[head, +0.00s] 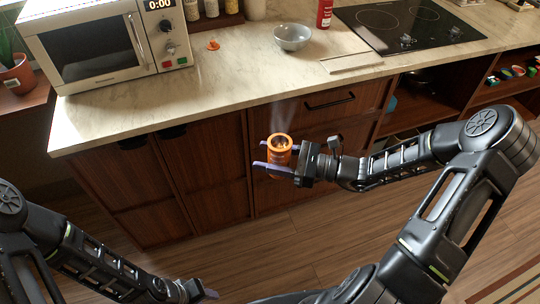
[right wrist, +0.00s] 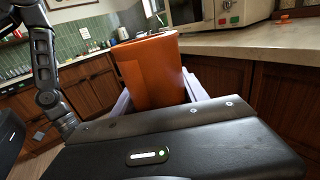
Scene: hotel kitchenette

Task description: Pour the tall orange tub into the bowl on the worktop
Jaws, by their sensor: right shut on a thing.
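The tall orange tub (head: 279,150) is upright, open at the top, with something inside that is too small to make out. My right gripper (head: 272,166) is shut on it and holds it in the air in front of the cabinet doors, below the worktop's edge. The tub also fills the middle of the right wrist view (right wrist: 150,72), between the pale fingers. The grey bowl (head: 292,38) stands on the worktop (head: 235,70), behind and above the tub in the head view. My left gripper (head: 205,293) is low at the bottom edge; its fingers are mostly hidden.
A microwave (head: 100,45) stands on the worktop at left. A small orange object (head: 213,45) lies between it and the bowl. A pale board (head: 351,63), a red bottle (head: 324,14) and a black hob (head: 405,26) are to the right. The front worktop is clear.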

